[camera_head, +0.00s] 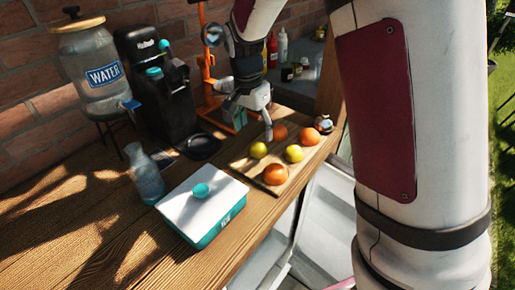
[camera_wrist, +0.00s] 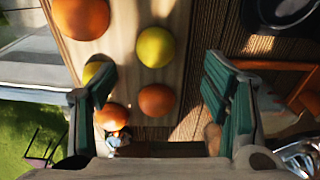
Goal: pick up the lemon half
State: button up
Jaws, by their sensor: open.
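Two yellow lemon-like fruits lie on the wooden board. One (camera_head: 258,150) is on the board's left side and shows in the wrist view (camera_wrist: 155,47) beyond the gap between my fingers. The other (camera_head: 294,153) is to its right; in the wrist view (camera_wrist: 92,70) my left-hand finger partly covers it. Both look rounded and no cut face shows, so I cannot tell which is the lemon half. My gripper (camera_head: 247,119) is open and empty above the board's far left end. Its two fingers stand wide apart in the wrist view (camera_wrist: 160,85).
Oranges (camera_head: 276,174) (camera_head: 280,132) (camera_head: 310,137) share the board (camera_wrist: 125,35) with the yellow fruits. A white-lidded teal ice box (camera_head: 205,205), a glass bottle (camera_head: 145,175), a black plate (camera_head: 200,146) and a black drink machine (camera_head: 155,85) stand left. The table's right edge is close to the board.

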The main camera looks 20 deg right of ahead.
aim_at(258, 144)
jog(key=f, duration=0.3)
jog(key=d+f, duration=0.1)
jog(key=f, duration=0.1)
jog(key=shift+f, duration=0.8)
jog(key=shift+c, duration=0.6)
jog(key=c, duration=1.1)
